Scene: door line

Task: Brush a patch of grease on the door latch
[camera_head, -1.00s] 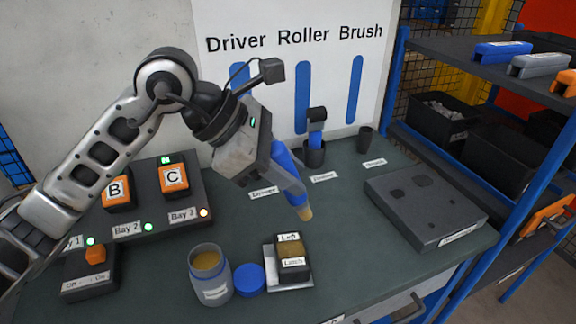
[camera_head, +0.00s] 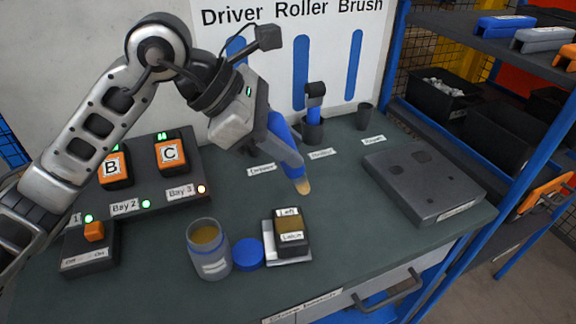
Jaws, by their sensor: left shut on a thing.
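My left gripper (camera_head: 252,138) is shut on the brush (camera_head: 285,147), which has a blue handle and a tan tip. The brush slants down to the right, its tip in the air behind the latch and apart from it. The door latch (camera_head: 291,243), a dark block labelled "Left Latch", sits on a pale plate on the bench. A tan-brown patch shows on its top, between the two labels. An open jar of yellow-brown grease (camera_head: 209,250) stands to its left. My right gripper is out of view.
A blue lid (camera_head: 248,253) lies between jar and latch. A charging dock (camera_head: 160,190) with orange blocks is at left. A dark holder (camera_head: 313,129) with a tool stands behind. A flat grey box (camera_head: 423,185) is at right. The bench between latch and box is clear.

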